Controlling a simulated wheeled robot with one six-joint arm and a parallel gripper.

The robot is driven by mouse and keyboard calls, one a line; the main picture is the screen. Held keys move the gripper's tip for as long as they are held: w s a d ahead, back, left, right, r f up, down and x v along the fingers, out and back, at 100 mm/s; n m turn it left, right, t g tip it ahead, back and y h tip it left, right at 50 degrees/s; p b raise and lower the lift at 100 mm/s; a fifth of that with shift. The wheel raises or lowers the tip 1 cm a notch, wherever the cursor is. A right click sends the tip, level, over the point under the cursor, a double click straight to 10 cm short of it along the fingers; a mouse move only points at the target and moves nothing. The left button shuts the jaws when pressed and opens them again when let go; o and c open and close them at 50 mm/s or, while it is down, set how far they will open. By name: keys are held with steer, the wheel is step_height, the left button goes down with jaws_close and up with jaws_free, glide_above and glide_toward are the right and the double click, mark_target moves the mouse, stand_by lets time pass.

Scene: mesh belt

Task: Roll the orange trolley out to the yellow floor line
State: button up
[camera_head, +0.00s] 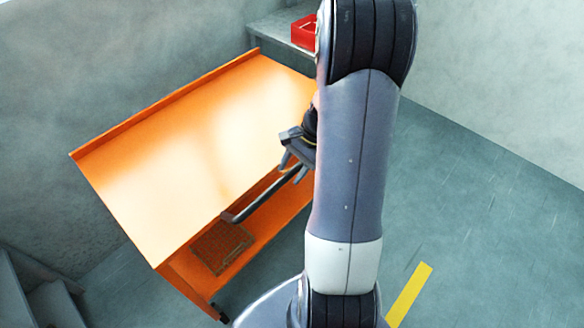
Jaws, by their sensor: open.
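The orange trolley (180,150) stands at the left of the head view, with a flat top, a raised back lip and a lower shelf. A dark bar handle (262,197) runs along its near right side. My gripper (291,170) is open, close to the handle's upper end; I cannot tell whether the bar lies between the fingers. My arm hides part of the trolley's right side and part of the gripper. The yellow floor line (409,294) is on the floor at the lower right, partly behind my arm.
A red box (304,33) sits on a grey ledge (268,27) behind the trolley. Grey walls stand behind and to the right. A mesh item (222,247) lies on the lower shelf. Grey steps or shelving (40,295) are at the lower left. The floor at right is clear.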

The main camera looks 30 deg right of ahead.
steer(key=shift+c, duration=0.3)
jaws_close()
stand_by(0.3)
